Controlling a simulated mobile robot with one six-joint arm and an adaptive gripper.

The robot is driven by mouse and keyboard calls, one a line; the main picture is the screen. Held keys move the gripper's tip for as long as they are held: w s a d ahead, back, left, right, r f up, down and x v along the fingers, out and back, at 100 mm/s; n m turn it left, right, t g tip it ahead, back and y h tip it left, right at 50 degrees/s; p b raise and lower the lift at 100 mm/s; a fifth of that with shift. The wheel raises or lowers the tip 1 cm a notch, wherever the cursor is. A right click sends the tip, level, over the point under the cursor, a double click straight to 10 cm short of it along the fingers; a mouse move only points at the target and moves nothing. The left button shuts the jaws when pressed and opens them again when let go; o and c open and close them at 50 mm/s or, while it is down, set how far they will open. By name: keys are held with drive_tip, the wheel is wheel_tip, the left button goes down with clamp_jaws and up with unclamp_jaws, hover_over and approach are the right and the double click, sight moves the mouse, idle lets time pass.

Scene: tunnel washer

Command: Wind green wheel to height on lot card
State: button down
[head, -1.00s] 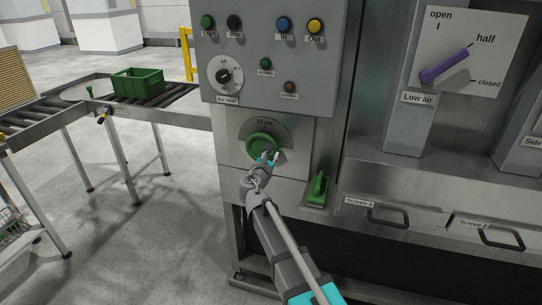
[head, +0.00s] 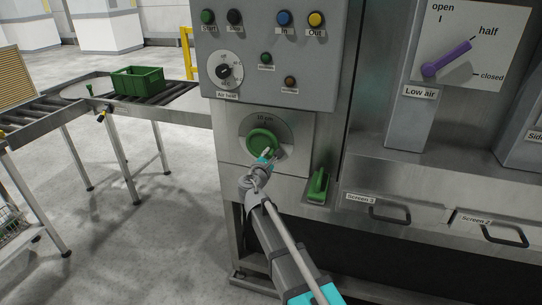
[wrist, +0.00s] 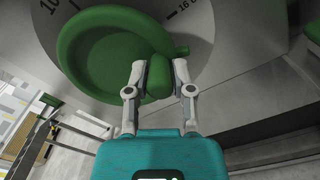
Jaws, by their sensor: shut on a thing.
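The green wheel (head: 262,141) is a round dished handwheel on the machine's steel front, below the control box. Its grey dial plate has a "10 cm" mark at the top in the head view. The wrist view shows the wheel (wrist: 85,48) large, with "10" at upper left and a "16" mark at upper right. My gripper (head: 267,157) is at the wheel's lower right edge. In the wrist view my gripper (wrist: 158,82) is shut on the wheel's green handle (wrist: 159,70), one finger on each side. I cannot see a lot card.
A green lever (head: 318,186) sits right of the wheel. Above are the buttons and an air heat dial (head: 224,71). A purple low air lever (head: 447,59) is at right. A green crate (head: 138,78) stands on the roller conveyor at left. Open floor lies between conveyor and machine.

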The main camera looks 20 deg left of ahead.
drive_tip(key=shift+a+f+m+b, duration=0.25)
drive_tip(key=shift+f+m+b, duration=0.1)
drive_tip(key=shift+m, duration=0.7)
drive_tip(key=shift+a+f+m+b, duration=0.2)
drive_tip(key=shift+f+m, duration=0.15)
drive_tip(key=shift+m, duration=0.7)
drive_tip(key=shift+c, duration=2.4)
unclamp_jaws()
drive_tip(key=shift+w, duration=0.1)
drive_tip(key=s, duration=1.2)
